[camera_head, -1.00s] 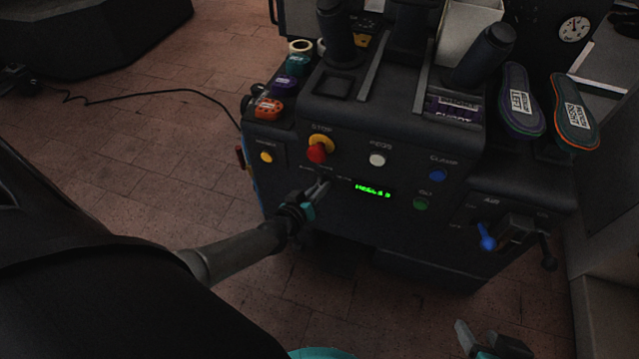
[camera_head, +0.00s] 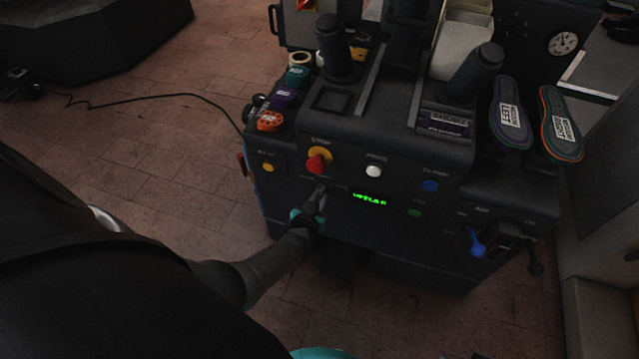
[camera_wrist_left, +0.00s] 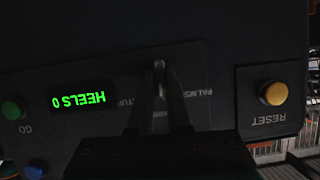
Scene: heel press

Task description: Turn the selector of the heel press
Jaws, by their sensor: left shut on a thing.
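The heel press (camera_head: 390,120) stands in the middle of the head view. Its selector sits on the front panel below the red stop button (camera_head: 317,163) and left of the green display (camera_head: 369,199). My left gripper (camera_head: 319,195) is at the selector and hides most of it in the head view. In the left wrist view, the two fingers are shut on the selector knob (camera_wrist_left: 159,68), a small upright lever between lettering that reads "PALMS" on one side and a partly covered word on the other. The display there (camera_wrist_left: 78,101) reads "HEELS 0". My right gripper is out of view.
A white button (camera_head: 374,171), a blue button (camera_head: 430,186), a green button (camera_head: 414,212) and a yellow reset button (camera_head: 267,167) surround the selector area. A blue lever (camera_head: 477,243) sticks out at the lower right. Two insoles (camera_head: 511,113) lie on the right side.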

